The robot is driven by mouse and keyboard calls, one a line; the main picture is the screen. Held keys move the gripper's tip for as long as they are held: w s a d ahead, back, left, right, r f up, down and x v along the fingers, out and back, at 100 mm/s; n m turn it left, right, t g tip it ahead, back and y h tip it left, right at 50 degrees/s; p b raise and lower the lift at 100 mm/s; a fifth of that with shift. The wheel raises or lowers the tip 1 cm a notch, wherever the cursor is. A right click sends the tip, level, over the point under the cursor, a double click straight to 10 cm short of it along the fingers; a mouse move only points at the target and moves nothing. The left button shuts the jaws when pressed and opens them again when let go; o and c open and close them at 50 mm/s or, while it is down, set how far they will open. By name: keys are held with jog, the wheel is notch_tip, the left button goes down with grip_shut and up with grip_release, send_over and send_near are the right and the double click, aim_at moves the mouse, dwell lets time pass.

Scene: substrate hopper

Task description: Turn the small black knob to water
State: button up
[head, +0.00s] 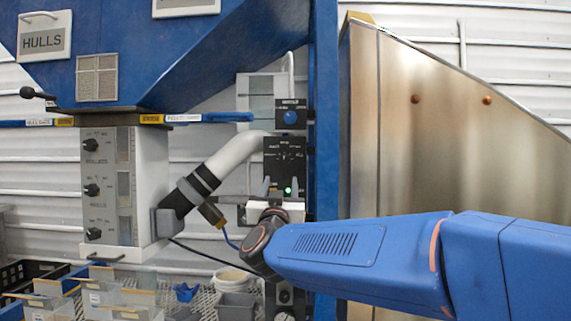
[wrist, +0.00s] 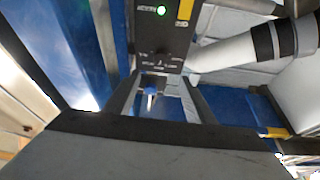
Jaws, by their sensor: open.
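A black control panel (head: 285,153) with small white markings stands in the middle of the head view, with a lit green lamp (head: 288,191) low on it. The panel (wrist: 158,35) also shows in the wrist view. A small dark knob (wrist: 155,58) seems to sit among its markings; its setting is too small to read. My gripper (head: 281,186) is open in front of the panel's lower part. In the wrist view, the spread fingers (wrist: 162,77) point toward the panel, with nothing between them. I cannot tell whether they touch it.
A blue knob (head: 290,117) sits on a separate panel above. A grey box (head: 108,187) with several black knobs hangs at left. A bent white pipe (head: 237,153) runs beside the panel. A blue post (head: 326,110) and steel hopper (head: 440,130) stand at right. Bins (head: 236,306) lie below.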

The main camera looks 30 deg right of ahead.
aim_at(284, 161)
jog(key=x, duration=1.4)
jog(key=shift+w+d, duration=0.15)
jog(key=shift+w, duration=0.3)
jog(key=c, duration=1.1)
